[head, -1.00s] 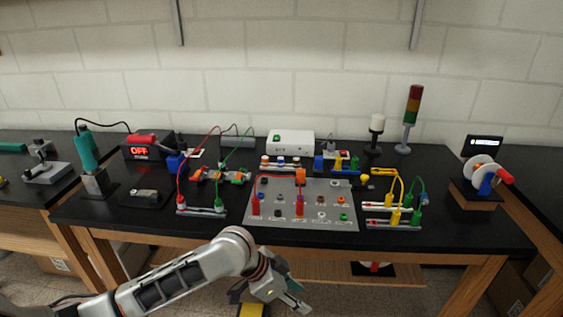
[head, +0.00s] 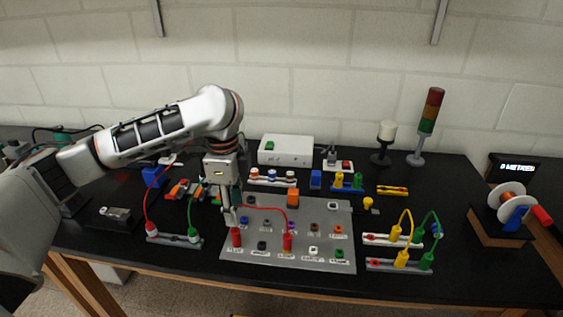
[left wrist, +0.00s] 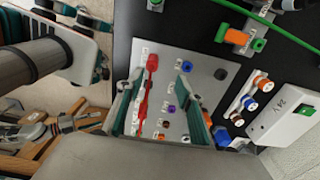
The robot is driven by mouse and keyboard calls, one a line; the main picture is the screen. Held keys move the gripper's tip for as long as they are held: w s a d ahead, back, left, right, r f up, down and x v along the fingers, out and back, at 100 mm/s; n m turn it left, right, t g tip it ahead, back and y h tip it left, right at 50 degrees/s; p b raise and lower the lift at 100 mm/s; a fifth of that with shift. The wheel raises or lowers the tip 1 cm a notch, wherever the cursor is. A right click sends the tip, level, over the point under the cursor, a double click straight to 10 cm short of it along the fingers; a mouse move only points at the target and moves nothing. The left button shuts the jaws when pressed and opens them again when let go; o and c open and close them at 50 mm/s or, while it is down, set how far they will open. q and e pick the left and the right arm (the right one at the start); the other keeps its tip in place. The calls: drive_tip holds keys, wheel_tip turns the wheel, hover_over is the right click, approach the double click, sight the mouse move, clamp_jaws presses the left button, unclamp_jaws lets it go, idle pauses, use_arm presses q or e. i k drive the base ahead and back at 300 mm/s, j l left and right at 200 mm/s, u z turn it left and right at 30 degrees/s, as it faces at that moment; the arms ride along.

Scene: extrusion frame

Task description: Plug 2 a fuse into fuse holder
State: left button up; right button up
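No part is clearly readable as a fuse or a fuse holder. A grey panel (head: 330,262) carries small coloured sockets with labels too small to read. A red plug (head: 236,238) stands at its front left, and a second red plug (head: 287,242) joins it by a red cable. A white rail (head: 262,183) with three capped round parts lies behind the panel; it also shows in the left wrist view (left wrist: 236,106). My left gripper (head: 229,218) points down over the panel's left side, close above the first red plug. In the left wrist view its fingers (left wrist: 158,74) are apart.
A white box (head: 286,151) stands behind the panel. Rails with yellow and green plugs (head: 400,266) lie to the right, and a rail with a red cable (head: 174,240) to the left. A signal tower (head: 427,125) and a spool (head: 510,202) stand at the right.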

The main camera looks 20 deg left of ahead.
sight(272, 175)
drive_tip(key=i, duration=0.85)
